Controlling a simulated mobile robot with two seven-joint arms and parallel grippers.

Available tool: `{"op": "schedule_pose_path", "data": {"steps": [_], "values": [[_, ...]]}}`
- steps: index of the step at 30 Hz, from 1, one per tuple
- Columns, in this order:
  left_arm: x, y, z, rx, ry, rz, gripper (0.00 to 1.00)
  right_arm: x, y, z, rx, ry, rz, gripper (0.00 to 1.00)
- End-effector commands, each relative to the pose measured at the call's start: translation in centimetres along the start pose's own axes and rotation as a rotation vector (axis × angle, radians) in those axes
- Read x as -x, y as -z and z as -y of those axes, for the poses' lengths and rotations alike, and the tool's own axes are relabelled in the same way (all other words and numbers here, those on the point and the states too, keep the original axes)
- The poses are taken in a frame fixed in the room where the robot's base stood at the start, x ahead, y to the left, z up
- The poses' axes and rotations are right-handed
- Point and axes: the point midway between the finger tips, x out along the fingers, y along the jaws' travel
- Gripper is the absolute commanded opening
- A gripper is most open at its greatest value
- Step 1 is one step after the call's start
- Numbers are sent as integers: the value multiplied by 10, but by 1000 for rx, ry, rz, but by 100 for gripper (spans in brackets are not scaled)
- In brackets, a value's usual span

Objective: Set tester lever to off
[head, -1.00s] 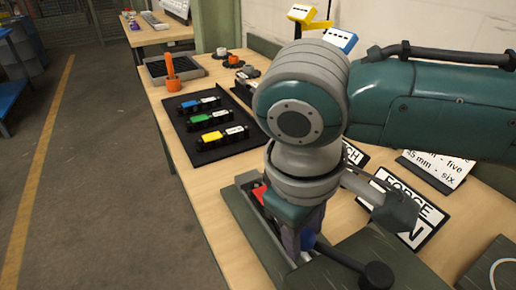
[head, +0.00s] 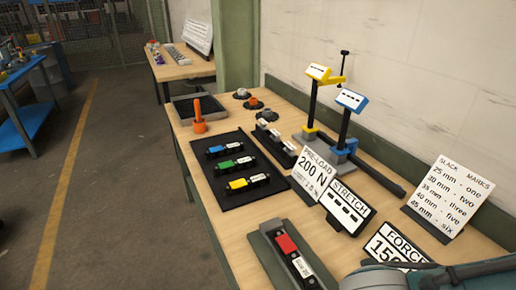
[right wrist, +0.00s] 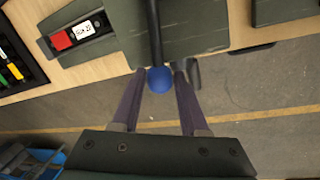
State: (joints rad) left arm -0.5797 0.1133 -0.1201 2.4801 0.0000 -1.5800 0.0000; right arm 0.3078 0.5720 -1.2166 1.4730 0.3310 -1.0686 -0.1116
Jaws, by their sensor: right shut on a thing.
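The tester lever shows in the right wrist view as a dark rod (right wrist: 155,35) ending in a blue ball knob (right wrist: 160,80). It reaches out from the dark green tester body (right wrist: 200,25) over its edge. My right gripper (right wrist: 160,76) is shut on the blue knob, with one finger on each side. In the head view the lever and this gripper are out of frame; only part of my right arm shows at the bottom right. I cannot read any lever marking. My left gripper is in neither view.
A tray with a red block (head: 287,243) and a white label lies beside the tester; the red block shows in the right wrist view (right wrist: 62,40). A black mat (head: 222,190) holds several colored chain pieces. Signs (head: 348,206) and two posts stand at right. The floor aisle is clear.

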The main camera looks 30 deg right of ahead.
Motion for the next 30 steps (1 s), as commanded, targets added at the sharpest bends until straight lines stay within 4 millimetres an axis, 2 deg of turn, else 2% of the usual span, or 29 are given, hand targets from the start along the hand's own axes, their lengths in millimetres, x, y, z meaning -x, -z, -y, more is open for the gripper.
{"op": "schedule_pose_path", "data": {"steps": [3, 12, 29, 30], "values": [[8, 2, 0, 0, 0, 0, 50, 4, -1, 7, 70, 2, -18, 0], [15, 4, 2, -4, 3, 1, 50, 5, -5, 18, 185, 0, -41, 0], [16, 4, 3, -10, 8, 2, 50, 4, -6, 21, 216, 2, -46, 0], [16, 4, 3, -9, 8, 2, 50, 4, -6, 21, 216, 2, -46, 47]]}}
